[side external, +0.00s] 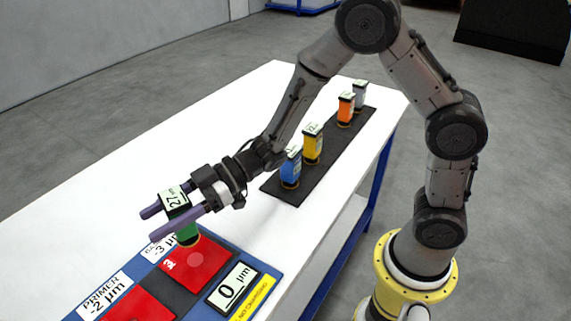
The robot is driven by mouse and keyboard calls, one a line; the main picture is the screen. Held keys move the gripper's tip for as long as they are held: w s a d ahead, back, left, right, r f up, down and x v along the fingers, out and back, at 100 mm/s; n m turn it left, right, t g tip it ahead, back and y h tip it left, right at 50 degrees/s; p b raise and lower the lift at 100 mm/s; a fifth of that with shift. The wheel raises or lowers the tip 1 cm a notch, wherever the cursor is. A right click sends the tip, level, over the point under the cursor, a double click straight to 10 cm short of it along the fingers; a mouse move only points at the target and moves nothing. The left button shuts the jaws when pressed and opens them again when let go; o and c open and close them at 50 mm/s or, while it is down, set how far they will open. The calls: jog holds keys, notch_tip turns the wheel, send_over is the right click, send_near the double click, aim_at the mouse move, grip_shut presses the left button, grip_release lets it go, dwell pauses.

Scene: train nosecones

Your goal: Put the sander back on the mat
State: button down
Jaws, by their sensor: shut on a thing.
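My gripper (155,225) is at the front left, over the blue board, with its two purple fingers shut on the green sander (187,233). The sander is upright, with a small display reading about 27 on its top. Its lower end is at the far edge of a red panel; I cannot tell whether it touches it. The dark mat (332,149) lies along the right side of the white table, behind and to the right of my gripper. A blue sander (290,169), a yellow one (312,144), an orange one (346,109) and a grey one (360,95) stand on it in a row.
The blue board (262,277) carries red panels (202,266), a 0 µm display (232,289) and labels such as PRIMER (105,293). The white table (190,135) is clear left of the mat. The table's right edge runs close beside the mat.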

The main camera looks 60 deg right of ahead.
notch_tip(320, 180, up, 10)
jog(key=w+d+m+t+h, duration=0.3)
jog(key=d+m+t+h, duration=0.35)
jog(key=d, duration=1.65)
jog(key=s+d+m+t+h, duration=0.1)
jog(key=s+d+m+h, duration=0.6)
jog(key=d, duration=0.6)
jog(key=s+d+m+t+h, duration=0.1)
jog(key=s+d+m+h, duration=0.4)
jog(key=s+d+h, duration=0.6)
jog(key=shift+w+d+f+n+y, duration=0.1)
jog(key=shift+w+d+f+y, duration=0.55)
jog(key=shift+w+d+f, duration=1.9)
jog(key=shift+w+d+f+n+y, duration=0.1)
jog(key=shift+w+d+f+y, duration=1)
jog(key=shift+f, duration=2.4)
jog(key=shift+w+d+f+n+y, duration=0.1)
jog(key=shift+w+d+f+y, duration=0.1)
jog(key=shift+w+d+f, duration=2.25)
